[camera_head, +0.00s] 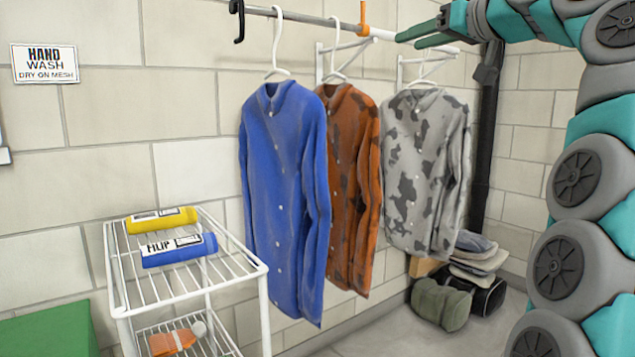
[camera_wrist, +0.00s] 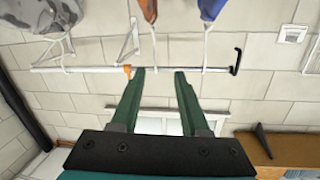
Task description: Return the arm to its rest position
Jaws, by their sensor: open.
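My gripper (camera_head: 412,38) is raised at the upper right in the head view, beside the clothes rail (camera_head: 312,20). Its two green fingers are apart with nothing between them, as the wrist view also shows (camera_wrist: 160,73). In that view the fingertips look close to the rail (camera_wrist: 100,69); I cannot tell whether they touch it. My arm bends down the right side of the head view. A blue shirt (camera_head: 283,190), a rust-brown patterned shirt (camera_head: 352,185) and a grey patterned shirt (camera_head: 425,170) hang on white hangers below the rail.
A green bag (camera_head: 440,304) and folded items (camera_head: 477,252) sit by a dark pipe (camera_head: 487,140).

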